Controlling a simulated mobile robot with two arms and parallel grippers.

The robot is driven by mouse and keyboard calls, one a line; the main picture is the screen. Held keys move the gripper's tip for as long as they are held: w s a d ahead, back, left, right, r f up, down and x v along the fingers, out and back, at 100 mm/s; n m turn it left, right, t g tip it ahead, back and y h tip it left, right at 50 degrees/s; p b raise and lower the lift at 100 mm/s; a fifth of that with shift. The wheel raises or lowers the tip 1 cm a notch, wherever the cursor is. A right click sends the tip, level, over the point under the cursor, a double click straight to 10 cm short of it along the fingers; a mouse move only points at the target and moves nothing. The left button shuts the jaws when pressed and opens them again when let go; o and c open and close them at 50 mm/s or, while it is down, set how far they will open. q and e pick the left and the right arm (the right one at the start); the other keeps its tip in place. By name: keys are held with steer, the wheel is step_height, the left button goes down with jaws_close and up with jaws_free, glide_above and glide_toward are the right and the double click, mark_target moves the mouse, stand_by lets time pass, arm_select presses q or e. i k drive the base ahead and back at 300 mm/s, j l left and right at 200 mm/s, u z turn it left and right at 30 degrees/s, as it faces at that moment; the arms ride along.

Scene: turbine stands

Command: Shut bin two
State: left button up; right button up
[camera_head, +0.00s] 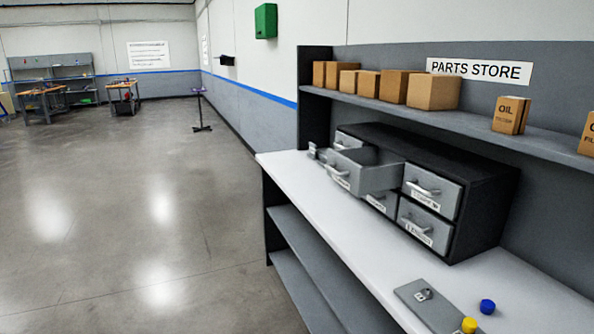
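A dark drawer cabinet (480,205) with grey drawer bins stands on the white counter. One upper bin near the middle of its front (365,175) is pulled out and stands open; its inside shows partly from above. The upper right bin (432,188), the lower right bin (424,228) and the lower middle bin (378,200) look shut. An upper left bin (347,141) shows behind the open one, partly hidden. The bins carry silver handles and small white labels too small to read, so I cannot tell which is bin two. Neither gripper is in view.
The white counter (360,245) holds a grey plate (428,303), a yellow cap (469,325) and a blue cap (487,306). A shelf (470,124) with cardboard boxes (433,92) hangs above the cabinet. The floor (150,230) to the left is clear.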

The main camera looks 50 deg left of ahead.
mark_target(363, 171)
steer(key=u, duration=1.35)
